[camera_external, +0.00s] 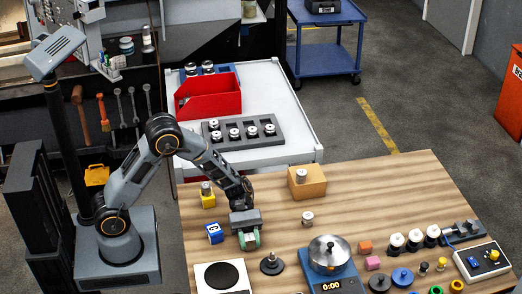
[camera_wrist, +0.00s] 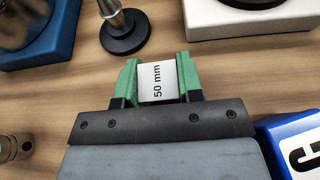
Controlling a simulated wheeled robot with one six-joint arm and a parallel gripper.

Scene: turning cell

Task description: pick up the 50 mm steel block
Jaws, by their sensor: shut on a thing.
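The 50 mm steel block (camera_wrist: 157,84) shows in the wrist view as a pale face with the printed words "50 mm". My gripper (camera_wrist: 157,80) has its green fingers on either side of the block, closed against it. In the external view my gripper (camera_external: 249,239) points down low over the wooden table, between a blue block and a black stand.
A blue block (camera_external: 214,233) stands close left of my gripper. A black stand (camera_external: 272,263), a white plate with a dark disc (camera_external: 221,277) and a blue scale with a pan (camera_external: 333,283) are in front. A cardboard-coloured box (camera_external: 307,185) stands behind right.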

